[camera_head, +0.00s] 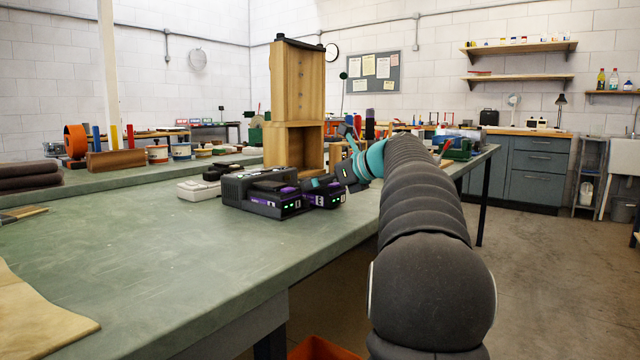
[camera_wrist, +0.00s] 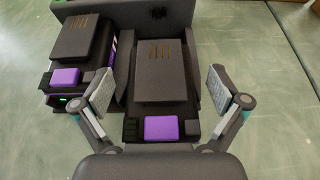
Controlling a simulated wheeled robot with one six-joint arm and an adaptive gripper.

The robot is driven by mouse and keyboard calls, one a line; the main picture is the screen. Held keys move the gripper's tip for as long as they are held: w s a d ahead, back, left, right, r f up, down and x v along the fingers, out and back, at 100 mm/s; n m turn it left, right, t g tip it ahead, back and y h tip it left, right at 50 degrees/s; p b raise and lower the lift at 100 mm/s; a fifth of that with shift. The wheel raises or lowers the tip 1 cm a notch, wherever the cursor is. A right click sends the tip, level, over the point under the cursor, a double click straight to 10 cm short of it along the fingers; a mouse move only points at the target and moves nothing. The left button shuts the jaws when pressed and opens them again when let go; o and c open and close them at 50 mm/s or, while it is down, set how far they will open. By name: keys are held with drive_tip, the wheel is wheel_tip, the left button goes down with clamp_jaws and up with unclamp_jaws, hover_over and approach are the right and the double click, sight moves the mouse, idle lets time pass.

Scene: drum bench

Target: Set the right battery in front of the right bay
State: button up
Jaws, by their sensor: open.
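A dark grey charger (camera_head: 234,188) stands on the green bench, and its body shows along the top of the wrist view (camera_wrist: 190,13). Two dark batteries with purple parts sit side by side at it: the left battery (camera_head: 272,200) and the right battery (camera_head: 325,196). In the wrist view, the right battery (camera_wrist: 160,75) lies nearer the camera than the left battery (camera_wrist: 80,45). My gripper (camera_head: 344,176) is open over the right battery. In the wrist view, its two fingers (camera_wrist: 160,90) are on either side of that battery, with gaps visible. How deep it sits in the right bay is unclear.
A tall wooden stand (camera_head: 297,95) rises just behind the charger. A pale device (camera_head: 198,190) lies to its left. The bench top (camera_head: 170,270) in front is mostly clear, with a tan cloth (camera_head: 35,315) at the near left. An orange bin (camera_head: 320,348) stands below.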

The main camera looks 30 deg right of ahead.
drive_tip(key=p+v, duration=0.1)
drive_tip(key=v, duration=1.1)
drive_tip(key=shift+p, duration=0.35)
